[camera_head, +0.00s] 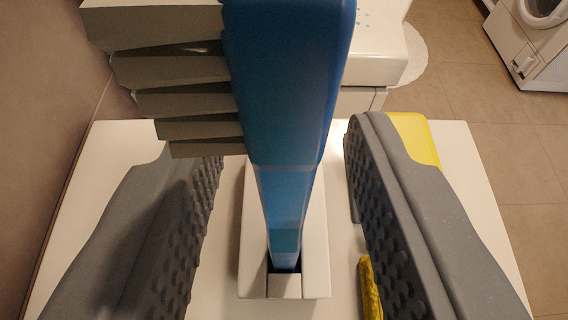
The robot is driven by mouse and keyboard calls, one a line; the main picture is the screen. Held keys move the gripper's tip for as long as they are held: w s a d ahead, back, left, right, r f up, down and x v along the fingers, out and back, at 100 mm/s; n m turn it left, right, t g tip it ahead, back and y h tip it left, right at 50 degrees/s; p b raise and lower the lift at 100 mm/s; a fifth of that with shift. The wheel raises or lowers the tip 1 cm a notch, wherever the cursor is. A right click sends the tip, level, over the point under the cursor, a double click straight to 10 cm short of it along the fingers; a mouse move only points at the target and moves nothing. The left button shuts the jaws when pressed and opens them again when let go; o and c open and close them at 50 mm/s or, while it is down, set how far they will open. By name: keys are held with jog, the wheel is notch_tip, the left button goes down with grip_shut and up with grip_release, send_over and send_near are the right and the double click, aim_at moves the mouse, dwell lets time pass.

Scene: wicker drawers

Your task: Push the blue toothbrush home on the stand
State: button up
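The blue toothbrush (290,90) rises close in front of the camera, with its grey bristles (180,85) pointing left. Its lower end narrows down to a dark slot in the white stand (313,255). How deep it sits in the slot I cannot tell. My gripper (281,150) is open. One grey studded finger is left of the toothbrush and one is right of it, with a visible gap on both sides.
The stand is on a white top (110,150). A yellow object (416,138) shows behind my right finger, and a small yellow piece (369,288) lies beside it. A white washing machine (530,45) stands at the back right. Tiled floor lies beyond.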

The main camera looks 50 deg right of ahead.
jog(key=b+v, duration=0.1)
jog(key=v, duration=1.2)
jog(key=shift+s+a+r, duration=0.25)
jog(key=shift+f, duration=0.1)
dwell(0.3)
